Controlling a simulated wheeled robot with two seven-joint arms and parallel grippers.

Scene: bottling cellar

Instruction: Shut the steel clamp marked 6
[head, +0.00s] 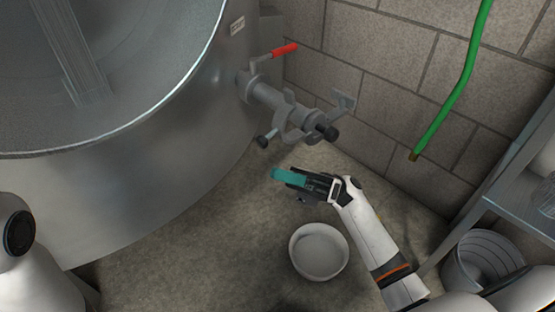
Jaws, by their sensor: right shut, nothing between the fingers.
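The steel clamp (295,131) sits at the outer end of the valve pipe on the big steel tank. Its curved jaws appear to stand apart around the pipe end, with a grey arm sticking out to the right. I cannot read a number 6 on it. A black knob shows at its lower left and a black end at its right. My right gripper (280,175), with teal fingertips, is shut and empty, a little below the clamp and apart from it. My left gripper is out of view.
The steel tank (185,165) fills the left, with a red-handled valve (284,50) on its side. A white bowl (319,252) stands on the floor below my right gripper. A green hose (462,85) hangs by the block wall. A ribbed bucket (484,262) and metal shelf (490,203) are at right.

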